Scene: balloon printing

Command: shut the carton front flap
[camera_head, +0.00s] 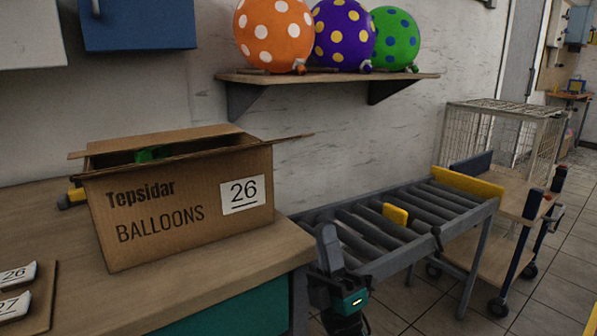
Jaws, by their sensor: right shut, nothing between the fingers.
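The brown carton (180,222), printed "Tepsidar BALLOONS" with a "26" label, stands on the wooden table at the left. Its top is at least partly open. A back flap (165,138) lies out over the top, and a thin flap edge (290,138) sticks out past the right corner. The front flap's exact angle is hard to tell. A green item (153,153) shows in the opening. My right gripper (327,236) is shut and empty, to the right of the carton and apart from it, in front of the roller conveyor. My left gripper is not in view.
The table (210,280) has bare room in front of the carton. Number cards (15,275) lie at the lower left. A roller conveyor (400,220) with a yellow block (395,214) stands right. A shelf (330,78) with dotted balloons hangs above.

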